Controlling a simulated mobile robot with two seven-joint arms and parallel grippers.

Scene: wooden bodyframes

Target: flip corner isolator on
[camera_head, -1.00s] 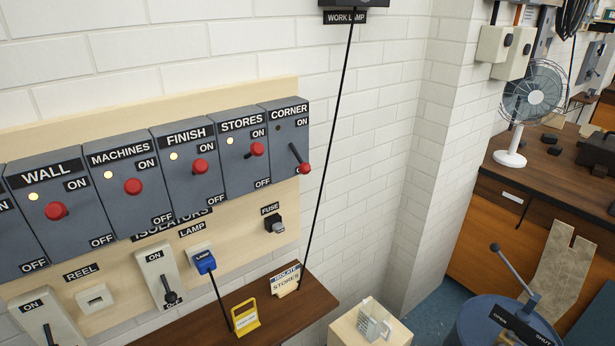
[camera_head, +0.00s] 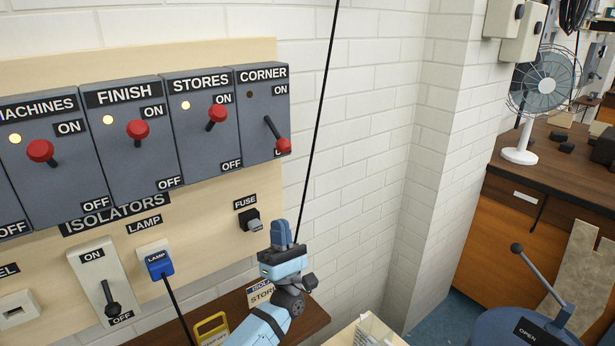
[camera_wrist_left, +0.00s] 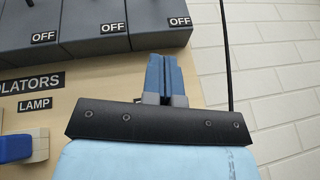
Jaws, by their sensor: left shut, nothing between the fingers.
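The corner isolator (camera_head: 262,95) is the grey box at the right end of the row of isolators in the head view. My left gripper (camera_head: 281,233) is below this box, in front of the board's lower right edge, and apart from the lever. Its blue fingers are together and empty. My right gripper is not in view.
The stores (camera_head: 203,120), finish (camera_head: 133,130) and machines isolators stand left of it, their lights lit and levers raised. A fuse (camera_head: 249,220) and a blue lamp plug (camera_head: 160,264) are below. A black cable (camera_head: 320,120) hangs right of the board. A shelf lies beneath.

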